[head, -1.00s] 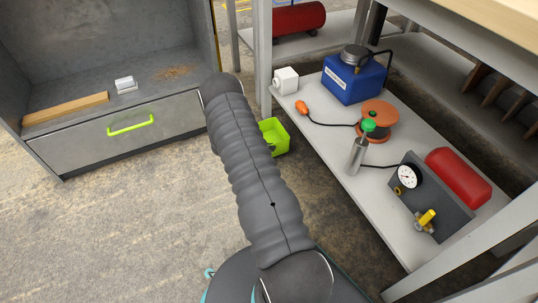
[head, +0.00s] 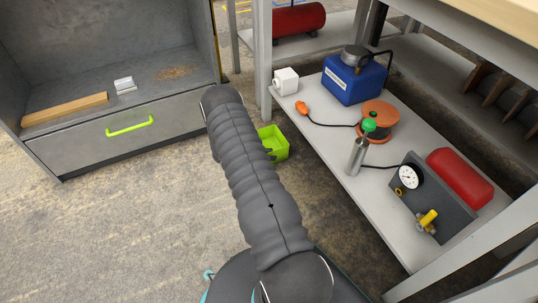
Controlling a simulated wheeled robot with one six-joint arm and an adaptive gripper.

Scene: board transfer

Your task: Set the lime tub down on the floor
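The lime tub (head: 277,147) is a small bright green open box. In the head view it shows just right of my grey sleeved arm, left of the low shelf. Its left part is hidden behind the arm. A small dark shape shows at its left side by the arm; I cannot tell whether it is part of my gripper. My gripper is otherwise hidden behind the arm. I cannot tell whether the tub touches the floor (head: 130,220) or hangs above it.
A low grey shelf (head: 345,185) on the right bears a blue box (head: 352,82), an orange reel (head: 380,118) and a gauge panel (head: 425,205). A grey cabinet (head: 75,150) with a lime-handled drawer stands at the left. The floor in front of the cabinet is clear.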

